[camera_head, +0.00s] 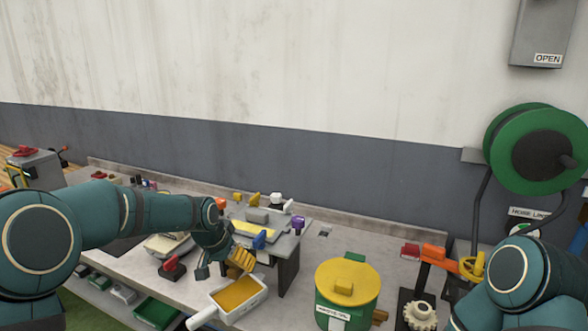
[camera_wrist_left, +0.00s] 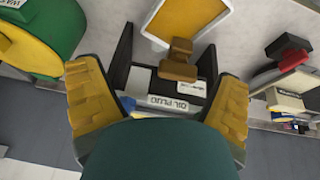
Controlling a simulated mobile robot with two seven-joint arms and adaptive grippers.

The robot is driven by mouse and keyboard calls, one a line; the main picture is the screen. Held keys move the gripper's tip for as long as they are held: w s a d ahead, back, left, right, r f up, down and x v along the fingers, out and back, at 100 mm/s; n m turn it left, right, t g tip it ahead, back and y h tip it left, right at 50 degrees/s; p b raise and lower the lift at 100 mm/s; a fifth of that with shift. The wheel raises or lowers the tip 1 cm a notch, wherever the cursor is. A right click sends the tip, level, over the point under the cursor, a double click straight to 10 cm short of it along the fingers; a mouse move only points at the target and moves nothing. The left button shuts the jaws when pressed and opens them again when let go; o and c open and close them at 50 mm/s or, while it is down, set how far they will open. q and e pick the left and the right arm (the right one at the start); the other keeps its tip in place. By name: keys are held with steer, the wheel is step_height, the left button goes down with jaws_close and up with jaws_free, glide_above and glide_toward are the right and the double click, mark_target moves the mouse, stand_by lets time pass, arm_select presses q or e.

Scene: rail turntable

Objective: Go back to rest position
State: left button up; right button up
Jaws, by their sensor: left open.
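My left gripper (camera_head: 222,262) is over the middle of the bench, just above and behind a white, yellow-lined tray with a handle (camera_head: 262,296). Its yellow-padded fingers are spread apart in the left wrist view (camera_wrist_left: 160,78), with nothing clamped between them. Beyond them is a brown knob-shaped piece (camera_wrist_left: 180,62), near a label reading "OIL PLUG" (camera_wrist_left: 167,103). I cannot tell how far the piece is from the fingers. My right arm shows at the lower right in the head view, but its gripper is out of view.
A green drum with a yellow lid (camera_head: 347,272) stands right of the tray. A raised stand (camera_head: 288,270) with small coloured parts is behind my left gripper. A pale gear (camera_head: 420,315) and a red-orange tool (camera_head: 425,252) are farther right. A green hose reel (camera_head: 540,150) is beyond.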

arm_select(q)
steer(key=s+d+f+n+g+h, duration=0.1)
steer(key=s+d+f, duration=0.2)
steer(key=s+f, duration=0.5)
steer(key=s+d+f+n+h, duration=0.1)
steer(key=s+d+f, duration=0.3)
steer(key=f, duration=0.8)
steer(key=s+d+f+n, duration=0.1)
steer(key=s+f, duration=0.3)
steer(key=s, duration=0.4)
steer(key=s+d+f+n+g+b, duration=0.1)
steer(key=s+f+n, duration=0.1)
steer(key=s+f, duration=0.2)
steer(key=s, duration=0.3)
steer(key=shift+s+f, duration=0.15)
steer(key=shift+s, duration=0.2)
stand_by(0.5)
